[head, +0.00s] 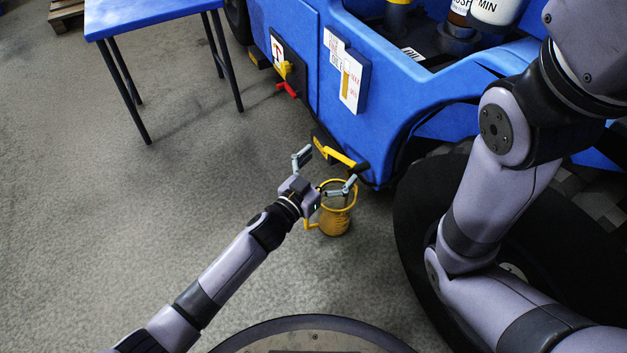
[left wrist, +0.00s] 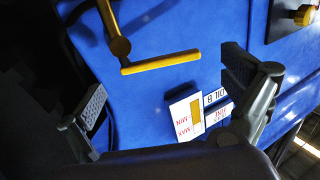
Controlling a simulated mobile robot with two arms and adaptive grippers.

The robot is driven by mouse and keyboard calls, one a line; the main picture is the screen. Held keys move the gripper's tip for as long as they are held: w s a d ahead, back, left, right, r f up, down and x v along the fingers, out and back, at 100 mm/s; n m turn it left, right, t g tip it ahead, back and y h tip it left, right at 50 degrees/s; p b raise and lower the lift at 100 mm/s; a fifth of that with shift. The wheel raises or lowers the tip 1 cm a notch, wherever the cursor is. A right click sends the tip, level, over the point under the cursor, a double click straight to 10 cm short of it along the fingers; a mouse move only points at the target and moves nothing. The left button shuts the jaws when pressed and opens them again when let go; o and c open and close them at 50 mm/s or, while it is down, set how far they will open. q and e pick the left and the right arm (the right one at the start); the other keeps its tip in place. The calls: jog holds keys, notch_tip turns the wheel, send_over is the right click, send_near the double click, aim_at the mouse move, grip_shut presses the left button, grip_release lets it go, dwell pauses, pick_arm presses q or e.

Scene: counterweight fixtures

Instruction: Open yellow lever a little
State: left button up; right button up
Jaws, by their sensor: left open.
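The yellow lever (head: 340,156) is on the lower side of the blue vehicle body (head: 350,125); its right end looks dark in the head view. In the left wrist view the yellow lever (left wrist: 160,62) lies as a bar with a bend at its left end, joining an upward arm. My left gripper (head: 329,170) is open and empty, close in front of the lever. In the wrist view the left gripper (left wrist: 166,90) has its fingers apart on either side of the bar; contact is not visible. My right gripper is out of view.
An amber jug (head: 336,222) stands on the floor below the lever, partly behind my left gripper. A red handle (head: 287,89) and a label plate (head: 345,75) are on the blue side. A blue table (head: 145,15) stands upper left. The floor at left is clear.

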pick_arm(q)
jog(key=v, duration=0.8)
